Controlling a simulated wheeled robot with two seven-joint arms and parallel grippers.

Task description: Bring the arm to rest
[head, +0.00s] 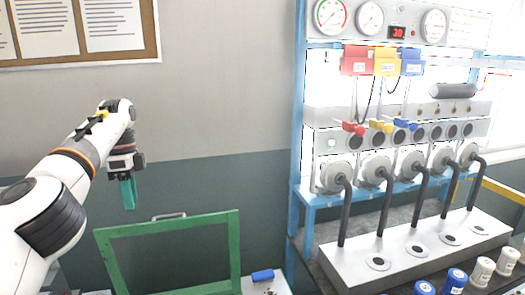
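My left arm reaches in from the left edge. Its gripper (128,204) points down in front of the bare wall, above and behind the green frame. Its teal fingers are seen nearly edge-on, so I cannot tell if they are open or shut. I make out no separate object in them. My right gripper is not in view.
A green frame (104,252) stands upright below the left gripper. A blue object (262,276) lies right of it. The blue-posted bench (297,130) with gauges, valves and bent black pipes fills the right. Blue cylinders (454,281) and white ones (482,271) stand at its front.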

